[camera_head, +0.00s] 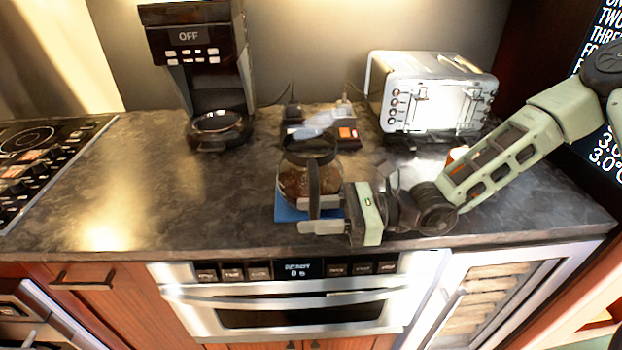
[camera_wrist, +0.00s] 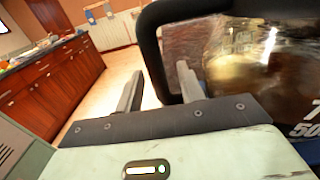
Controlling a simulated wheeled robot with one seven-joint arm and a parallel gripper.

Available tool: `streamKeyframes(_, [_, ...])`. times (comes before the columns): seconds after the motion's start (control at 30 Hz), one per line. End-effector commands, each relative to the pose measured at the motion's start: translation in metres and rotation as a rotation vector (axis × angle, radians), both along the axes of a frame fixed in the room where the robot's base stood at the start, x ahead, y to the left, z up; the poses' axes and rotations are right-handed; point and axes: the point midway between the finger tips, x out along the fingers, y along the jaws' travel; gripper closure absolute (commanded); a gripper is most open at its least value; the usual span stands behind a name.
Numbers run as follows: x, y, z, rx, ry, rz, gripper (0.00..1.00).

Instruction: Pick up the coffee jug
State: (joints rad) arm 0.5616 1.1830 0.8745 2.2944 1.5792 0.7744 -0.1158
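The coffee jug (camera_head: 296,182) is a glass pot with dark liquid and a black handle (camera_head: 314,188). It stands upright on the counter, over a blue flat item (camera_head: 288,214). In the wrist view the jug's glass body (camera_wrist: 262,65) fills the right side. Its handle (camera_wrist: 149,45) runs down between my two fingers. My gripper (camera_wrist: 160,72) is open around the handle, with a visible gap on the left finger's side. In the head view my gripper (camera_head: 322,212) reaches in from the right, at the jug's front. Part of the handle's lower end is hidden.
A coffee maker (camera_head: 205,75) marked OFF stands at the back left, and a silver toaster (camera_head: 435,95) at the back right. Plugs and small items (camera_head: 325,122) lie behind the jug. The counter (camera_head: 130,190) is clear to the left. A microwave drawer (camera_head: 290,300) is below.

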Motion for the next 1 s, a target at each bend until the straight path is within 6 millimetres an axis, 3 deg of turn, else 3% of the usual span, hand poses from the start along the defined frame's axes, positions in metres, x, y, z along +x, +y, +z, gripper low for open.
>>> streamKeyframes(0.23, [0.0001,0.0015,-0.0003,0.0,0.001,-0.001,0.64])
streamKeyframes(0.37, [0.0001,0.0013,-0.0003,0.0,0.0,-0.001,1.0])
streamKeyframes(1.0, [-0.0001,0.001,-0.0003,0.0,0.0,0.0,1.0])
